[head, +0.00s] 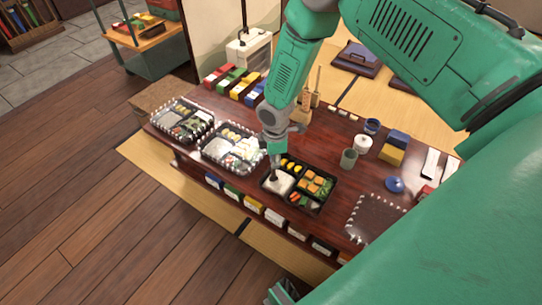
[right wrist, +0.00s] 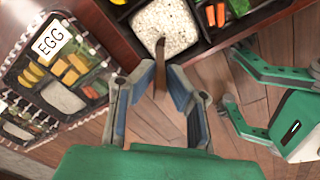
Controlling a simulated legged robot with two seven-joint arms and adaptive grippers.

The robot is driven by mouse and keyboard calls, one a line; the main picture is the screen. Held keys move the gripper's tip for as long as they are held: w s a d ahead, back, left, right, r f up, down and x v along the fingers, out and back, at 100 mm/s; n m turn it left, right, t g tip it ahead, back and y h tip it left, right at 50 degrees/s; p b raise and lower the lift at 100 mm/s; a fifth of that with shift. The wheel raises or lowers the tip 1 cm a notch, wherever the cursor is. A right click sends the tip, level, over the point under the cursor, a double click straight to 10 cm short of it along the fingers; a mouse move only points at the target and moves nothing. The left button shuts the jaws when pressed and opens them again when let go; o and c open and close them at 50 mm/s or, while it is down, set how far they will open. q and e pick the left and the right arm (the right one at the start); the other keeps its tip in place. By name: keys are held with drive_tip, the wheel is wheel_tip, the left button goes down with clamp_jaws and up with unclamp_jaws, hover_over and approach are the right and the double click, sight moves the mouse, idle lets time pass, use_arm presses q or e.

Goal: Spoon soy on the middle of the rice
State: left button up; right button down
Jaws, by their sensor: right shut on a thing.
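The rice (head: 281,186) fills the left front compartment of an open black bento box (head: 312,208). It also shows as a white speckled block in the right wrist view (right wrist: 166,28). My right gripper (head: 275,165) is just above the rice, shut on a brown spoon (right wrist: 160,68). The spoon's far end overlaps the near part of the rice; I cannot tell whether it touches. I cannot tell which vessel holds soy.
Two filled boxes, (head: 182,120) and (head: 232,150), stand to the left on the dark table (head: 330,240). A green cup (head: 348,158), a blue lidded dish (head: 395,184) and yellow and blue blocks (head: 392,154) stand right. An empty clear tray (head: 375,218) lies at the near right.

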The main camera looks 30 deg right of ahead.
drive_tip(key=shift+s+d, duration=0.1)
drive_tip(key=shift+s, duration=0.2)
drive_tip(key=shift+s+d+f+p, duration=0.1)
drive_tip(key=shift+s+d+p, duration=0.2)
drive_tip(key=shift+s, duration=0.2)
drive_tip(key=shift+s+d+p, duration=0.15)
drive_tip(key=shift+s+p, duration=0.25)
drive_tip(key=shift+s, duration=0.05)
drive_tip(key=shift+s, duration=0.15)
drive_tip(key=shift+s+d+p, duration=0.25)
drive_tip(key=shift+s+p, duration=0.05)
drive_tip(key=shift+s, duration=0.15)
drive_tip(key=shift+s+d+p, duration=0.2)
drive_tip(key=shift+s+p, duration=0.1)
drive_tip(key=shift+s, duration=0.15)
drive_tip(key=shift+d, duration=0.1)
drive_tip(key=shift+d+p, duration=0.1)
drive_tip(key=shift+p, duration=0.2)
